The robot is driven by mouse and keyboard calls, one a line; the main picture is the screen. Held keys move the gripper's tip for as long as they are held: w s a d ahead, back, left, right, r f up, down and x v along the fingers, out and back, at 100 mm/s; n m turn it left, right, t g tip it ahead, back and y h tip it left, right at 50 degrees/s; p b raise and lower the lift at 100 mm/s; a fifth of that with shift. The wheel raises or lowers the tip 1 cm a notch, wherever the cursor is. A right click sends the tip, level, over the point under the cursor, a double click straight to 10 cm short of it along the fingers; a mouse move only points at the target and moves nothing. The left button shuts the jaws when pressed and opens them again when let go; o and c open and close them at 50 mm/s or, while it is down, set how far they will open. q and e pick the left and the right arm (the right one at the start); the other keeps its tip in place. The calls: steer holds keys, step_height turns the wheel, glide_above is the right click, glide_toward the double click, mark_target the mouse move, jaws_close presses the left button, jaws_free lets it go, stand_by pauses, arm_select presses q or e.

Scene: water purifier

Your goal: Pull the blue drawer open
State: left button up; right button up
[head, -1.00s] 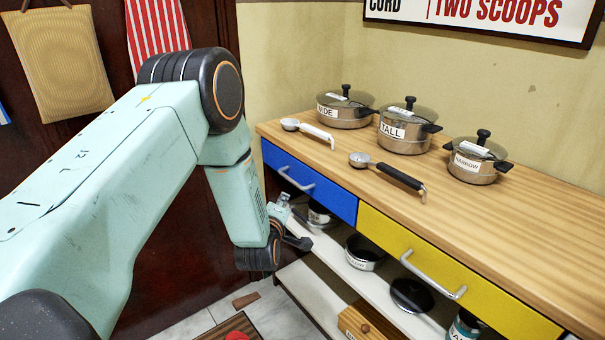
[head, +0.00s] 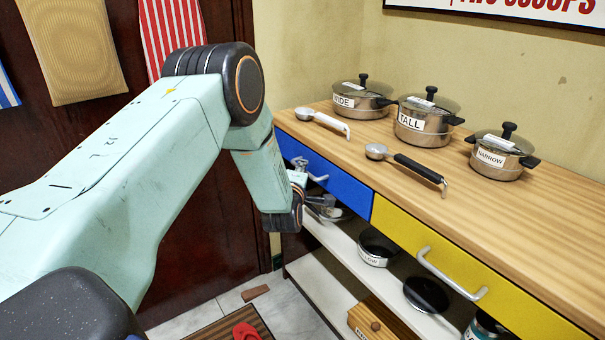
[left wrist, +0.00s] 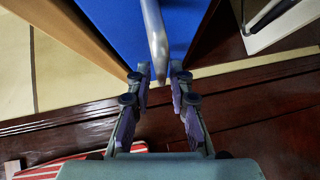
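The blue drawer (head: 345,188) is shut, its front in line with the yellow one beside it. Its silver bar handle (head: 318,178) is at the left part of the front. My left gripper (head: 299,172) is at the handle's left end, partly hidden by my own wrist. In the left wrist view, the fingers (left wrist: 161,72) are apart, one on each side of the handle (left wrist: 155,35), with the blue front (left wrist: 115,30) behind. I see small gaps between fingers and bar. My right gripper is not in view.
The yellow drawer (head: 430,250) with its own handle is to the right. A white shelf (head: 345,250) with pans is below.

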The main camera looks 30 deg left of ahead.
arm_select(q)
steer(key=shift+x, duration=0.85)
steer(key=shift+s+d, duration=0.1)
steer(key=shift+c, duration=0.5)
jaws_close()
